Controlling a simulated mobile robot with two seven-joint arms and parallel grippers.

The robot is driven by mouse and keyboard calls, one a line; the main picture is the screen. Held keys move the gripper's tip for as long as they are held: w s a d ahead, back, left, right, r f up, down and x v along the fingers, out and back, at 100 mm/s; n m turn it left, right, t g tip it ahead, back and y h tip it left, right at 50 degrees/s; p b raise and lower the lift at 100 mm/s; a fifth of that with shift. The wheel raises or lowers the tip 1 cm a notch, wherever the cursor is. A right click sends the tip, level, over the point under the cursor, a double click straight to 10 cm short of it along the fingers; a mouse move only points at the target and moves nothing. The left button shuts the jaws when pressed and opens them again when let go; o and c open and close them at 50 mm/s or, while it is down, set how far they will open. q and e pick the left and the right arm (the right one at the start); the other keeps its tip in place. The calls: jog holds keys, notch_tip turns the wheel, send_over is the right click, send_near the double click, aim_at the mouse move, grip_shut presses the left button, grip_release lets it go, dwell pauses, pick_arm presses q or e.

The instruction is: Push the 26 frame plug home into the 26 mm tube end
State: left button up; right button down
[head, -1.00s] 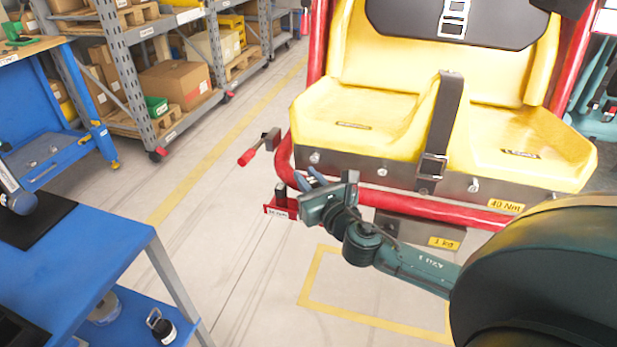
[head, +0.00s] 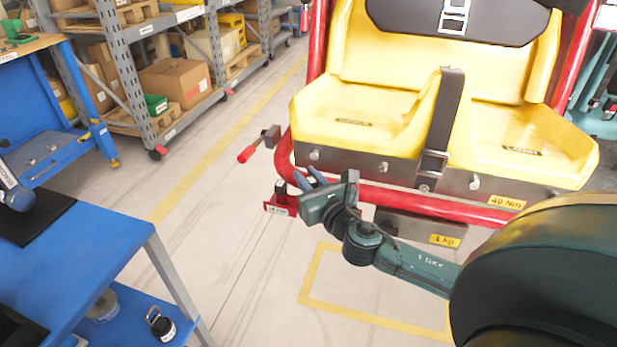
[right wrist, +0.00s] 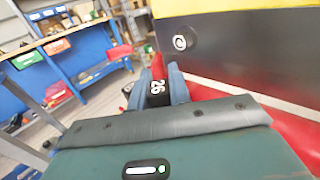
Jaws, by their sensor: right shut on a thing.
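My right gripper (head: 314,184) is at the front left corner of the red tube frame (head: 284,160) below the yellow seat. In the right wrist view its two blue fingers (right wrist: 158,88) are shut on a black plug (right wrist: 157,94) marked 26. A short piece of red (right wrist: 158,66) shows just beyond the plug, in line with it. Whether the plug touches or enters a tube end cannot be told, because the fingers hide the contact. In the head view the plug is hidden by my gripper. My left gripper is not in view.
A red plate with a label (head: 279,208) and a red-handled lever (head: 248,153) are close to my gripper. The yellow double seat (head: 370,105) stands right above. A blue table (head: 75,265) is at the lower left, with open floor between. Shelves with boxes (head: 174,80) stand behind.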

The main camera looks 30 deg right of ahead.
jog(key=shift+f+b, duration=0.6)
jog(key=shift+f, duration=0.3)
jog(key=c, duration=1.2)
grip_release()
jog(key=shift+f, duration=0.15)
